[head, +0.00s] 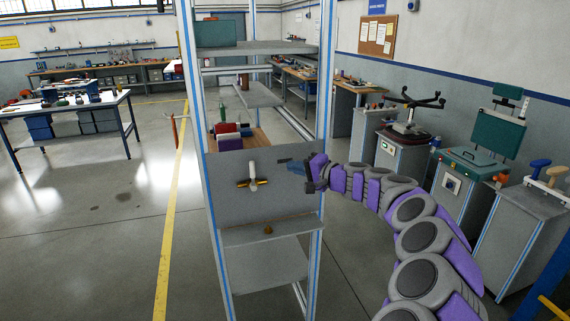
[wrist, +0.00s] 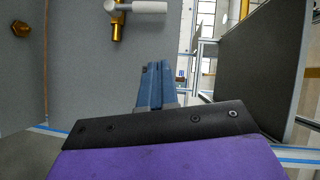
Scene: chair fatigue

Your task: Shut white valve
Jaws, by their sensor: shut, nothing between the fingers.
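The white valve (head: 252,170) is on the upright grey panel of the rack in the head view. Its white handle stands upright, crosswise to the horizontal brass pipe (head: 258,182) behind it. In the wrist view the white handle (wrist: 148,6) shows at the top edge, partly cut off, beside its brass body (wrist: 117,25). My gripper (head: 290,164) is to the right of the valve and apart from it. Its blue fingers (wrist: 155,85) are together and empty.
A brass knob (head: 268,230) sits lower on the rack, and it also shows in the wrist view (wrist: 20,29). Red and purple items (head: 229,138) are on the wooden shelf above the panel. Rack posts (head: 324,100) stand close to my gripper.

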